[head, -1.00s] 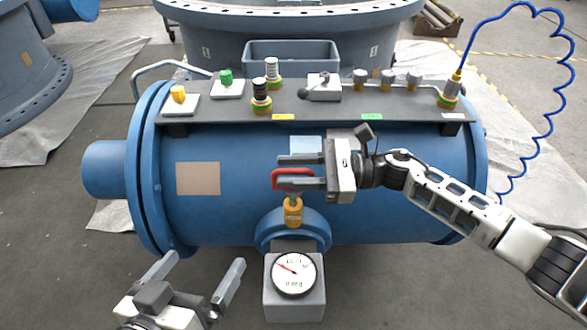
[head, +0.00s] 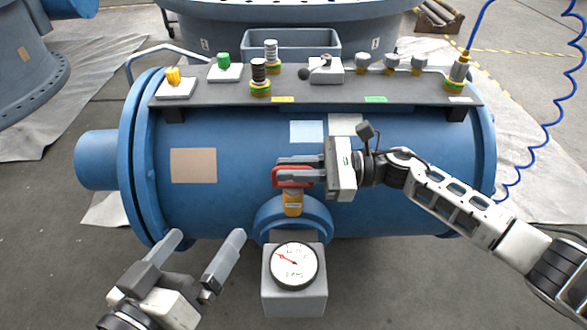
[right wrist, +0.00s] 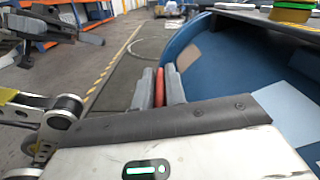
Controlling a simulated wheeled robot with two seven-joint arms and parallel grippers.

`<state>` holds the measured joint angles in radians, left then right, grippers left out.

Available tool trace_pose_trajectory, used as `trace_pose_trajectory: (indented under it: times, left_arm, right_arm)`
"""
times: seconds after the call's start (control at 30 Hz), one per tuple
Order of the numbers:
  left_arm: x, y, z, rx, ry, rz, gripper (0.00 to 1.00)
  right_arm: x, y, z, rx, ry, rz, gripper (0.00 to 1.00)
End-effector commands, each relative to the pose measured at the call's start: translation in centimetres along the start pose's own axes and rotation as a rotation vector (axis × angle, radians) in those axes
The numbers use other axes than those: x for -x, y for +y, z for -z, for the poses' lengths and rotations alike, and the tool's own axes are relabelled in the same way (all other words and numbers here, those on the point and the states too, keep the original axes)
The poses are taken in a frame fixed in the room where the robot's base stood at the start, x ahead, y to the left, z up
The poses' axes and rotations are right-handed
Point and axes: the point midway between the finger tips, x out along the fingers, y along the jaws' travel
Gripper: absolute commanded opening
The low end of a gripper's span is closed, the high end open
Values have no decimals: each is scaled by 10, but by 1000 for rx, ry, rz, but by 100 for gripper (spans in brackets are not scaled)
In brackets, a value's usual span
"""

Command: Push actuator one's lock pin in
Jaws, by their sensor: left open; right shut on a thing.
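The lock pin's red handle (head: 286,176) is at the front middle of the blue actuator (head: 230,200). It sits right above a yellow-orange collar (head: 292,203) with a label, and I see no clear gap between them. My right gripper (head: 300,168) comes from the right and is shut on the red handle. In the right wrist view the red handle (right wrist: 160,88) shows as a narrow strip between the grey fingers. The pin's shaft is hidden. My left gripper (head: 207,248) is open and empty at the lower left, apart from the actuator.
A round dial gauge (head: 294,266) on a grey block stands in front of the actuator. A dark shelf (head: 320,92) on top carries buttons, a switch and fittings. A grey bin (head: 293,50) is behind it. A coiled blue hose (head: 560,110) hangs at right.

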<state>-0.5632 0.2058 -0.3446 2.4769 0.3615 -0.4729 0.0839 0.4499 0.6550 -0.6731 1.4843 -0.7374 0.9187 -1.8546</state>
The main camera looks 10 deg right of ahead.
Motion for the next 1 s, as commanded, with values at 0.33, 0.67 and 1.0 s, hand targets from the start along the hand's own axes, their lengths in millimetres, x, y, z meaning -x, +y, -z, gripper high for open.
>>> trace_pose_trajectory:
  times: [0.33, 0.67, 1.0]
  left_arm:
    - [0, 0, 0, -1, -1, 1, 100]
    - [0, 0, 0, -1, -1, 2, 100]
    - [0, 0, 2, -11, -2, 7, 100]
  right_arm:
    - [1, 0, 6, -3, 13, 4, 33]
    - [1, 0, 3, -3, 8, 2, 33]
    - [35, 0, 3, -5, 12, 4, 33]
